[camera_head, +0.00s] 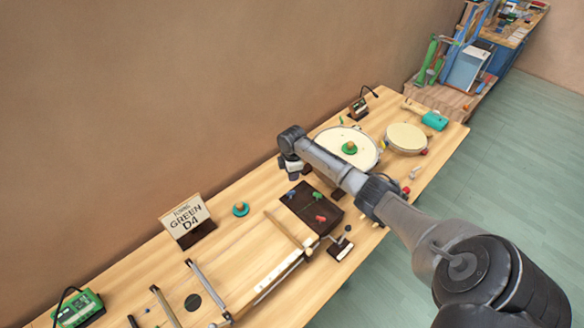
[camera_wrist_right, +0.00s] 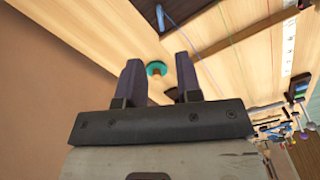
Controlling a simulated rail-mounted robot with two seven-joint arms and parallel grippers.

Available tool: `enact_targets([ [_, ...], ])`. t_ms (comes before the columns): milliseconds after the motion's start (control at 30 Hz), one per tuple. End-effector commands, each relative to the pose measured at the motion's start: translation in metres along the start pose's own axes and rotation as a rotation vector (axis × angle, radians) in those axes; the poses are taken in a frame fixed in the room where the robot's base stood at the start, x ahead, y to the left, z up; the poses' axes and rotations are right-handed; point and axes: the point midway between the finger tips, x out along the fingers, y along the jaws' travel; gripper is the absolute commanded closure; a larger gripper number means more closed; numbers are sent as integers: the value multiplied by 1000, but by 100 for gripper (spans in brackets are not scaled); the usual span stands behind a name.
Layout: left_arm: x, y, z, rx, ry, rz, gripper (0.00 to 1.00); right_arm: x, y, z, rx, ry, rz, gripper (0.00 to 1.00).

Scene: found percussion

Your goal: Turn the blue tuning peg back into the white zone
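The dark peg board (camera_head: 300,202) lies on the workbench in the head view. A green peg (camera_head: 317,196) and a red peg (camera_head: 320,218) stand out on it. A small bluish spot near its left corner may be the blue peg, but it is too small to be sure. I cannot make out the white zone. My right gripper (camera_head: 291,166) is above the bench, beyond the board in the head view. In the right wrist view its two fingers (camera_wrist_right: 157,75) are apart with nothing between them. My left gripper is not in view.
A teal disc with an orange knob (camera_head: 240,209) lies left of the board, near a sign reading "GREEN D4" (camera_head: 186,217). Two round drums (camera_head: 406,138) stand at the far end. A stringed frame (camera_head: 265,285) lies in front. My right arm crosses the bench.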

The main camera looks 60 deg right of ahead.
Motion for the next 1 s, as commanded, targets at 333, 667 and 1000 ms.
enact_targets([
  [333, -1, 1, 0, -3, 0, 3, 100, -21, 0, 0, 1, 0, -1, 68],
  [667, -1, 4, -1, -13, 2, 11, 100, -21, 0, 0, 1, 0, -1, 68],
  [1000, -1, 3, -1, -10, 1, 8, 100, -21, 0, 0, 7, 0, -1, 68],
])
